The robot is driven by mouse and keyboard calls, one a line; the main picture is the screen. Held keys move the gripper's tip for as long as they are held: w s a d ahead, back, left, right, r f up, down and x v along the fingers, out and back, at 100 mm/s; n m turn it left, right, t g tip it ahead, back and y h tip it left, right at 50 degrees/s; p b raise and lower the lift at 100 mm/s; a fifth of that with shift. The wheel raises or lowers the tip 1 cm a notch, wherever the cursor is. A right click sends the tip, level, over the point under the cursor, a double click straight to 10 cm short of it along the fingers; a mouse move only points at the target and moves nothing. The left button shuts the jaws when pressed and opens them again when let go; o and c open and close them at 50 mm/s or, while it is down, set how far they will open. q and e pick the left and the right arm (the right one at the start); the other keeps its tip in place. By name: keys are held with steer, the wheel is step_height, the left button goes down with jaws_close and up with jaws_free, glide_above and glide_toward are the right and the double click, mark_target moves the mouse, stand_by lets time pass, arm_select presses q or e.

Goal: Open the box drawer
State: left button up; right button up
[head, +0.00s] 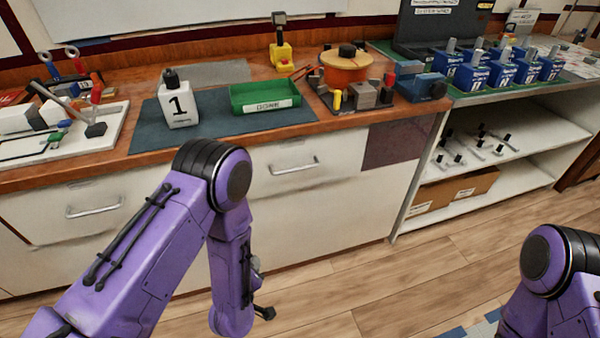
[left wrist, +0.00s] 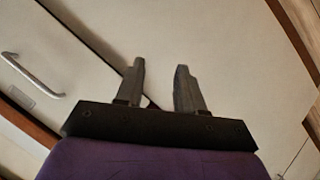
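Two white drawers with bar handles are in the counter front in the head view. The left drawer (head: 75,195) and the middle drawer (head: 310,178) both look shut. Which one is the box drawer, I cannot tell. My left gripper (left wrist: 158,80) is open and empty in the left wrist view, its fingers pointing at the pale cabinet face. One metal bar handle (left wrist: 33,73) lies left of the fingers, apart from them. In the head view my left arm hangs low in front of the cabinet, and its gripper is mostly hidden. My right gripper is out of view.
Blue breaker units (head: 472,75) stand at right. Below them, an open shelf holds a cardboard box (head: 455,192). The wooden floor (head: 430,275) is clear.

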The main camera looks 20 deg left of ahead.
mark_target(279, 166)
arm_select(q)
steer(key=w+d+r+n+t+b, duration=0.1)
steer(key=w+d+r+n+t, duration=0.3)
steer(key=w+r, duration=0.3)
steer(key=w+d+r+n+t+b, duration=0.1)
steer(key=w+d+r+n+t, duration=0.35)
steer(key=w+r, duration=0.3)
steer(key=shift+m, duration=0.25)
steer(key=x, duration=0.6)
steer(key=f+x, duration=0.1)
steer(key=x, duration=0.3)
steer(key=shift+a, duration=0.35)
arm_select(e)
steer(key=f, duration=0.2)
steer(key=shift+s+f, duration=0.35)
arm_select(q)
jaws_close()
